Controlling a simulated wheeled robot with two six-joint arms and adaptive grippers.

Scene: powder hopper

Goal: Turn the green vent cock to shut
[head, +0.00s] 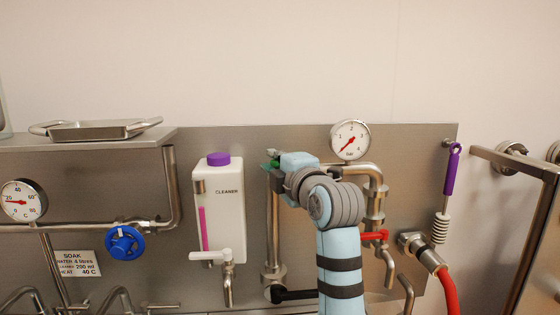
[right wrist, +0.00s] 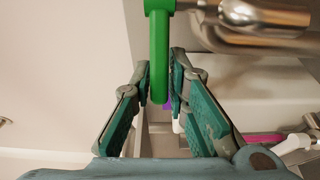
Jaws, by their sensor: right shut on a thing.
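The green vent cock's handle (right wrist: 159,58) shows in the right wrist view, running down from a green hub at the top edge. The hub joins a steel fitting on its right. My right gripper (right wrist: 161,82) has its two teal-padded fingers on either side of the handle's lower part and is shut on it. In the head view my right gripper (head: 271,157) is at the top of a vertical steel pipe, left of the pressure gauge. Only a small bit of green shows there; the wrist hides most of the cock. My left gripper is not in view.
A white cleaner tank (head: 219,215) stands left of my right gripper. The pressure gauge (head: 350,140) and a bent steel pipe are close on the right. A red lever (head: 374,236), red hose (head: 448,290) and blue handwheel (head: 125,243) are also on the panel.

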